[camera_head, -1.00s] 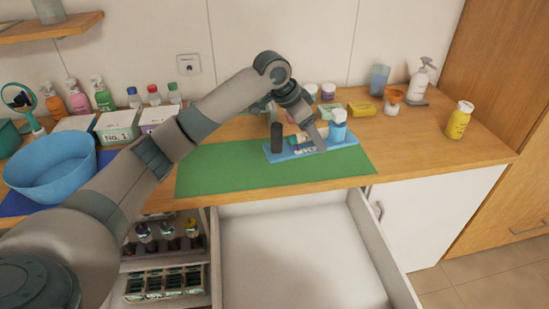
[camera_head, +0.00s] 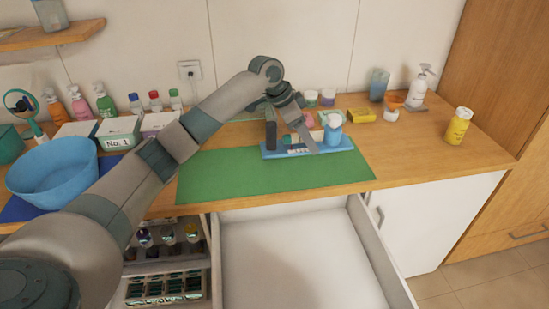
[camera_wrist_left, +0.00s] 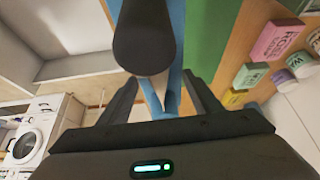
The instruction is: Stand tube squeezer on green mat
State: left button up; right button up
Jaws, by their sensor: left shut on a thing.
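The green mat (camera_head: 225,176) lies along the counter's front; it shows in the left wrist view (camera_wrist_left: 255,50) too. A blue tray (camera_head: 345,149) rests on its right part. A dark cylinder (camera_head: 270,136) stands upright at the tray's left end and looms large in the left wrist view (camera_wrist_left: 145,35). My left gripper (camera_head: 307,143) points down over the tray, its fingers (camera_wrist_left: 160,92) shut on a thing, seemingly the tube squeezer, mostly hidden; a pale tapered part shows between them. My right gripper is not in view.
A white-capped blue bottle (camera_head: 333,128) stands on the tray, close right of my fingers. Behind are a yellow box (camera_head: 362,115) and small jars. A blue bowl (camera_head: 52,182) stands left. An open drawer (camera_head: 300,250) juts out below. The mat's left part is bare.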

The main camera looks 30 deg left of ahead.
pick_arm(q)
jog(key=a+f+p, duration=0.1)
jog(key=a+f, duration=0.1)
jog(key=a, duration=0.1)
jog(key=s+a+f+p, duration=0.1)
jog(key=a+f, duration=0.1)
jog(key=a, duration=0.1)
jog(key=a+f+p, duration=0.1)
jog(key=a+f, duration=0.1)
jog(key=a, duration=0.2)
jog(key=shift+s, duration=0.25)
jog(key=shift+r, duration=0.1)
jog(key=shift+f+p, duration=0.55)
notch_tip(320, 180, down, 2)
jog(key=shift+p, duration=0.5)
jog(key=shift+f, duration=0.45)
